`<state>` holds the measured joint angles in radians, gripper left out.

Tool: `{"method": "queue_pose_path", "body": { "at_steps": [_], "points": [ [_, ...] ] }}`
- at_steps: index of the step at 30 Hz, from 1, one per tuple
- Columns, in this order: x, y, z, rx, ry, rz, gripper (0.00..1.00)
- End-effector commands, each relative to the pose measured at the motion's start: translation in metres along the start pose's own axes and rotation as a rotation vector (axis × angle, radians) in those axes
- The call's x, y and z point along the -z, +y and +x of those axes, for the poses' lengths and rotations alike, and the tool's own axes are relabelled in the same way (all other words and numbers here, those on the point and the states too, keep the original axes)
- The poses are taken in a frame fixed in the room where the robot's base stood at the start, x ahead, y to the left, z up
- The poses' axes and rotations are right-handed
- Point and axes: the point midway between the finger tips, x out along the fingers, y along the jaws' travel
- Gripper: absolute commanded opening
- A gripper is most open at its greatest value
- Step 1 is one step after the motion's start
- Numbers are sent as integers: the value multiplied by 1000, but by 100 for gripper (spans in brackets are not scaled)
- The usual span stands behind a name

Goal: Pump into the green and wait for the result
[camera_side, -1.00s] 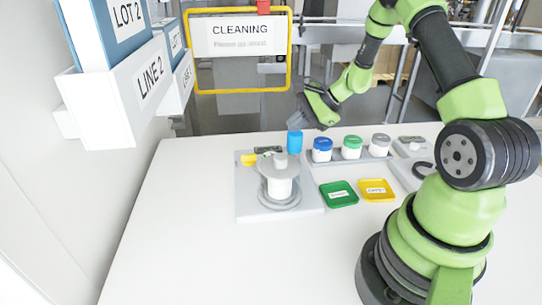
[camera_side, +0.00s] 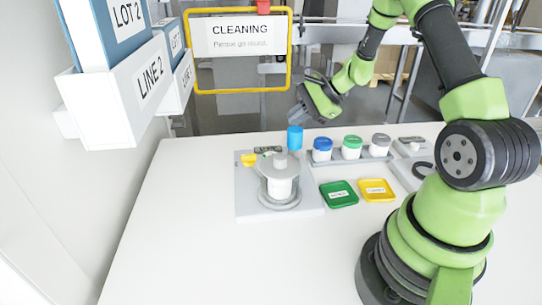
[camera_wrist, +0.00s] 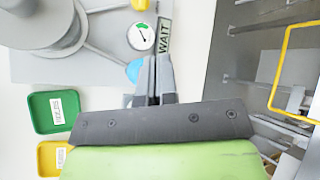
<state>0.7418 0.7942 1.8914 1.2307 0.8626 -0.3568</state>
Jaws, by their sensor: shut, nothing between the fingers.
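The filling machine with its grey and white pot (camera_side: 279,185) stands on a grey base plate (camera_side: 246,200); it also shows at the top left of the wrist view (camera_wrist: 35,25). A round gauge (camera_wrist: 141,37) has a green sector and a dark needle that looks to be at the green. A display (camera_wrist: 164,36) next to it reads "WAIT". A yellow handle (camera_side: 249,159) sticks out at the machine's left. My gripper (camera_side: 297,114) is shut and empty, in the air above and behind the blue cylinder (camera_side: 295,138). Its fingers (camera_wrist: 160,62) point towards the gauge and display.
A green tray (camera_side: 339,194) and a yellow tray (camera_side: 377,190) lie right of the machine. Jars with blue (camera_side: 322,143), green (camera_side: 352,142) and grey (camera_side: 381,139) lids stand in a rack behind them. The front of the table is clear.

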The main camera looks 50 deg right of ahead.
Motion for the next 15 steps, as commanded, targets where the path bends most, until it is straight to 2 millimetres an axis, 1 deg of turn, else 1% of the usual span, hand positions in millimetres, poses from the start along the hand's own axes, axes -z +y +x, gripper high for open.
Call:
{"method": "queue_pose_path", "body": {
  "at_steps": [4, 15],
  "points": [
    [-3, -3, -5, 1, 0, 0, 0],
    [-5, -5, -6, 0, 0, 0, 0]
  ]
}}
